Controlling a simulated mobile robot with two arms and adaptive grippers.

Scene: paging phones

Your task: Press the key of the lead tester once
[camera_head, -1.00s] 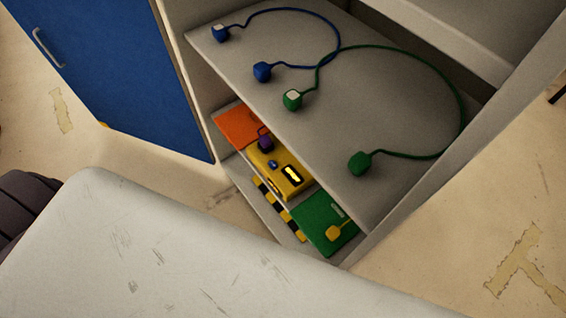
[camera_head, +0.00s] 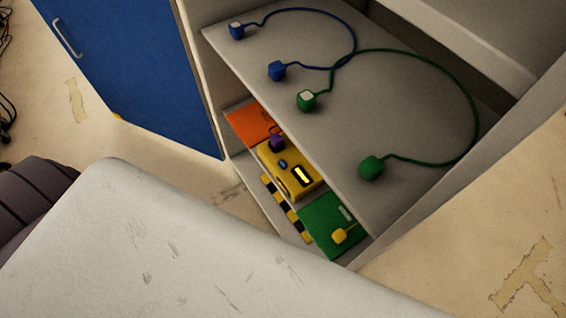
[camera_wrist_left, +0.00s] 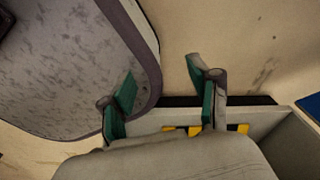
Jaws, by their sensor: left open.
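The lead tester (camera_head: 296,186) is a yellow box with a small lit display (camera_head: 303,175) on the lower shelf of the open cabinet. A blue key (camera_head: 283,164) shows on its top, near a purple plug (camera_head: 277,142) at its back end. The upper shelf overhangs close to the tester. My left gripper (camera_wrist_left: 165,97) is open and empty in the left wrist view, with green pads on its fingers. It is near the striped shelf edge; the tester does not show there. Neither gripper shows in the head view.
Blue and green leads lie on the upper shelf (camera_head: 340,130). An orange card (camera_head: 250,124) and a green card (camera_head: 318,222) with a yellow plug (camera_head: 339,236) flank the tester. A yellow-black strip (camera_head: 284,207) edges the lower shelf. A blue door (camera_head: 140,80) stands open; a pale worktop (camera_head: 170,250) fills the foreground.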

